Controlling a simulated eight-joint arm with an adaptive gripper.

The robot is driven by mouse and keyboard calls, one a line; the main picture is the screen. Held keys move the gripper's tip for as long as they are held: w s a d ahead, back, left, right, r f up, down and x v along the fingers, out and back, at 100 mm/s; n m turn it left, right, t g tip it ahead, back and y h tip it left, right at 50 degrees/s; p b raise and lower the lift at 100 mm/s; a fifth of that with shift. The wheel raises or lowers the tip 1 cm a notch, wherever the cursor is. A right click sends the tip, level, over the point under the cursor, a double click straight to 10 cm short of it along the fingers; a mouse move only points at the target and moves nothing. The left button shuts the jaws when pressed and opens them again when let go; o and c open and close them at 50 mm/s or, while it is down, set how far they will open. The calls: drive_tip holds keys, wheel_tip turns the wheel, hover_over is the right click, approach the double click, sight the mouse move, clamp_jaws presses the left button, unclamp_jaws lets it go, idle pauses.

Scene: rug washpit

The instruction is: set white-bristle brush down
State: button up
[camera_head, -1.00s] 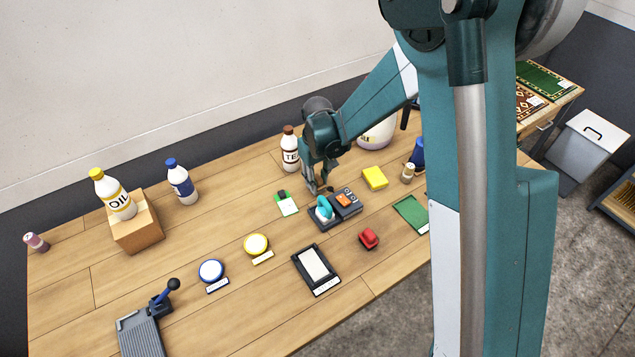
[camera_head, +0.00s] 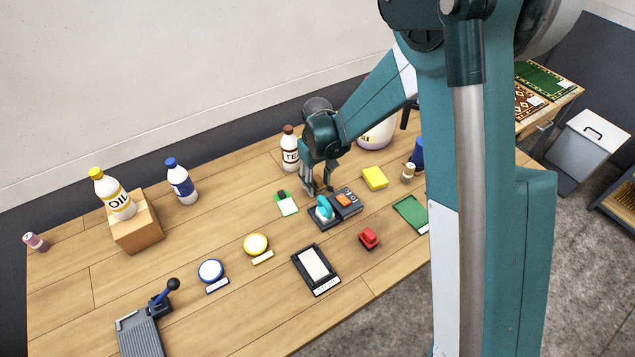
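A small teal-handled object (camera_head: 324,208), which looks like a brush, rests in the left part of a dark grey tray (camera_head: 316,224). Its bristles are too small to make out, so I cannot confirm that they are white. An orange-topped item (camera_head: 343,199) sits in the right part of the same tray. My gripper (camera_head: 319,190) points down just behind and above the teal object. Its fingers are spread, with nothing visible between them.
A green-and-white card (camera_head: 287,204) lies left of the tray, and a yellow block (camera_head: 375,178) behind it to the right. A red object (camera_head: 369,238) and a black-framed pad (camera_head: 316,268) are in front. A brown-capped bottle (camera_head: 290,150) stands close behind my gripper.

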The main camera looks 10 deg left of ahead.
sight(319, 178)
drive_tip(key=shift+r, duration=0.1)
drive_tip(key=shift+r+p, duration=0.5)
drive_tip(key=shift+r, duration=5.5)
drive_tip(key=shift+r, duration=0.1)
drive_tip(key=s+d+r+m+t+y, duration=0.15)
drive_tip(key=s+d+r, duration=0.25)
drive_tip(key=d+r, duration=0.55)
drive_tip(key=s+d+r+m+t+h, duration=0.1)
drive_tip(key=s+d+r+m+t, duration=0.2)
drive_tip(key=d+r, duration=0.65)
drive_tip(key=s+d+m+t, duration=0.2)
drive_tip(key=s+d+m, duration=0.2)
drive_tip(key=s+d, duration=1.4)
drive_tip(key=shift+s+d+t, duration=0.3)
drive_tip(key=shift+d+t, duration=0.05)
drive_tip(key=shift+d, duration=0.5)
